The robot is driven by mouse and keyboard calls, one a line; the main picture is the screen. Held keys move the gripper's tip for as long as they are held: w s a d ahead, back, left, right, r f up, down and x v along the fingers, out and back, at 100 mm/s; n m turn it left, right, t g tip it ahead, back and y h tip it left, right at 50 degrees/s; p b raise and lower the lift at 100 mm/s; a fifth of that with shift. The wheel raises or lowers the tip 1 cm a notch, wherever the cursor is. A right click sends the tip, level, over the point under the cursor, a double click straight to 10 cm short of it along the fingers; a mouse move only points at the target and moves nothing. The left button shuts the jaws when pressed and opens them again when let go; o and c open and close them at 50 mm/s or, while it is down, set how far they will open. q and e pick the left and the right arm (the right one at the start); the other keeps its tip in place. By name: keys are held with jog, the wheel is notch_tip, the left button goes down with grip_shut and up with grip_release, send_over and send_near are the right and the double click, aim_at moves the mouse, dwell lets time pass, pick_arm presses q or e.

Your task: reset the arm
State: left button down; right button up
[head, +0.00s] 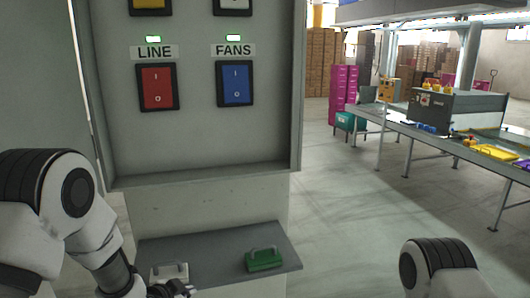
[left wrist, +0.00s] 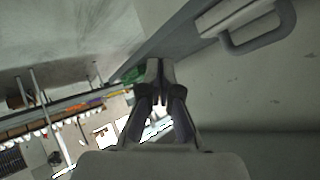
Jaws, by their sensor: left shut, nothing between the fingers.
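My left arm comes in from the left of the head view and bends down to the bottom edge. My left gripper (head: 172,289) is partly cut off there, in front of the grey shelf (head: 215,245). In the left wrist view its fingertips (left wrist: 160,72) are together, with nothing between them. A white block with a handle (head: 169,272) lies on the shelf close to the gripper; it also shows in the left wrist view (left wrist: 235,18). A link of my right arm shows at bottom right, but its gripper is out of view.
A green block with a handle (head: 264,260) sits on the shelf's right part. Above is a grey panel (head: 205,140) with a red LINE switch (head: 158,87) and a blue FANS switch (head: 235,84), green lamps lit. A conveyor table (head: 440,136) stands at right; open floor lies between.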

pick_arm(q)
jog(key=s+a+f+n+g+y, duration=0.25)
jog(key=s+f+n+g, duration=0.3)
jog(key=s+f, duration=1.2)
jog(key=s+a+f+n+g, duration=0.1)
jog(key=s+f+n+g, duration=0.1)
jog(key=s, duration=0.7)
jog(key=s+a+f+n+g, duration=0.2)
jog(key=s, duration=0.8)
jog(key=shift+s+y+b, duration=0.2)
jog(key=shift+y+b, duration=0.15)
jog(key=shift+b, duration=0.05)
jog(key=shift+n, duration=0.25)
